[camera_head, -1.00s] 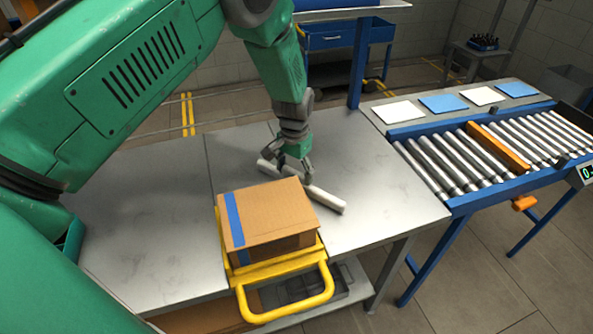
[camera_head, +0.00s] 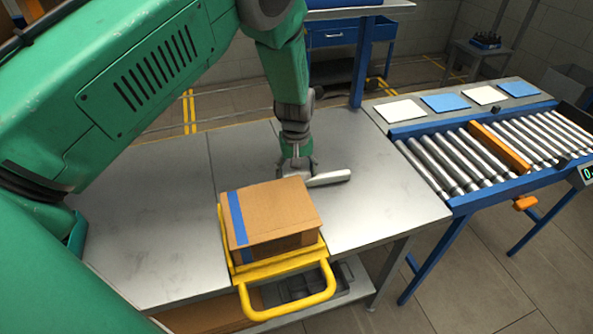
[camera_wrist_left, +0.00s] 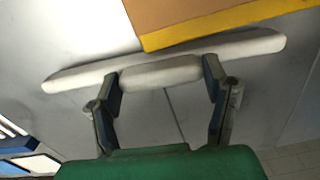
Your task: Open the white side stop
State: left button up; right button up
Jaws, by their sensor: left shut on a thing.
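The white side stop (camera_head: 330,179) is a rounded white bar low over the grey table, just behind the cardboard box (camera_head: 270,212). It lies nearly crosswise, its right end slightly farther back; its left part is hidden behind the box and gripper in the head view. My left gripper (camera_head: 297,167) reaches down and is shut on its middle part. In the wrist view the whole stop (camera_wrist_left: 256,47) spans the picture, with a finger of my left gripper (camera_wrist_left: 160,76) at each end of its thicker middle. My right gripper is out of view.
The box sits in a yellow frame with a handle (camera_head: 290,312) at the table's front edge. In the wrist view the yellow edge (camera_wrist_left: 205,28) runs close to the stop; I cannot tell if they touch. A roller conveyor (camera_head: 450,160) stands right. The table left (camera_head: 150,200) is clear.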

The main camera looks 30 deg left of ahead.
aim_at(297, 171)
pick_arm(q)
jog(key=shift+s+d+f+n, duration=0.15)
jog(key=shift+s+f+n, duration=0.15)
jog(key=shift+n, duration=0.4)
jog(key=o, duration=1.7)
jog(key=shift+w, duration=0.1)
jog(key=shift+w+r, duration=0.15)
jog(key=shift+r, duration=0.05)
notch_tip(297, 171, up, 12)
jog(key=shift+w+f, duration=0.1)
jog(key=shift+f, duration=0.1)
